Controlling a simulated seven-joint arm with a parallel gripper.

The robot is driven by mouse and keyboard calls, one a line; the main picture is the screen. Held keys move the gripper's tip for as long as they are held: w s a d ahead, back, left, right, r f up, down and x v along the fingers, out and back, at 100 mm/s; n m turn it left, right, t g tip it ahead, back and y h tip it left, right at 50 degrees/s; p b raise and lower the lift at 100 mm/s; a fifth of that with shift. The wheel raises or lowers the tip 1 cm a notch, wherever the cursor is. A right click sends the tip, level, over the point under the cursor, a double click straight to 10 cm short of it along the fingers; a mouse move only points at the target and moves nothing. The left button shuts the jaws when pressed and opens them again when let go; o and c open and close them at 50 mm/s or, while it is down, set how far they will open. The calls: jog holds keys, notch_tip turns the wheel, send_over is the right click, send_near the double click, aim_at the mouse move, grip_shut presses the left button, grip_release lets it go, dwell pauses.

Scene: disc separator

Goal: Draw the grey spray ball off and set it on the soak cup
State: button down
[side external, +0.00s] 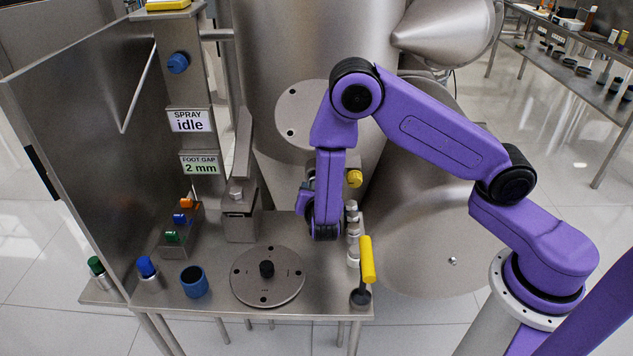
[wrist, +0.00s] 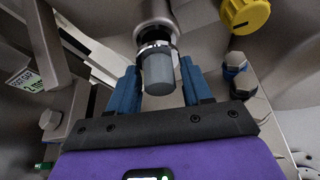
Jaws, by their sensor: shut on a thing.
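The grey spray ball (wrist: 158,75) is in the middle of the wrist view, between the blue fingers of my gripper (wrist: 160,88). My gripper is shut on it. A bright metal collar and a pipe (wrist: 154,15) are right behind the ball, and the ball appears to be still against the collar. In the side external view my gripper (side external: 305,200) is beside the tall grey column, and the ball is hidden there. A blue open cup (side external: 195,282), which looks like the soak cup, stands upright on the table's front left.
A round plate with a black knob (side external: 266,284) lies right of the cup. Blue-capped (side external: 147,268) and green-capped (side external: 97,267) bottles stand to its left. A rack of coloured pieces (side external: 180,222) is behind. A yellow-handled tool (side external: 367,262) stands at the right corner. A large panel (side external: 80,130) borders the left.

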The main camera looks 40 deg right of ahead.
jog(key=s+a, duration=0.5)
jog(key=shift+s+a, duration=0.2)
jog(key=shift+a, duration=0.05)
dwell(0.8)
jog(key=s+a, duration=0.8)
jog(key=shift+s+a, duration=0.2)
jog(key=shift+s, duration=0.05)
dwell(0.3)
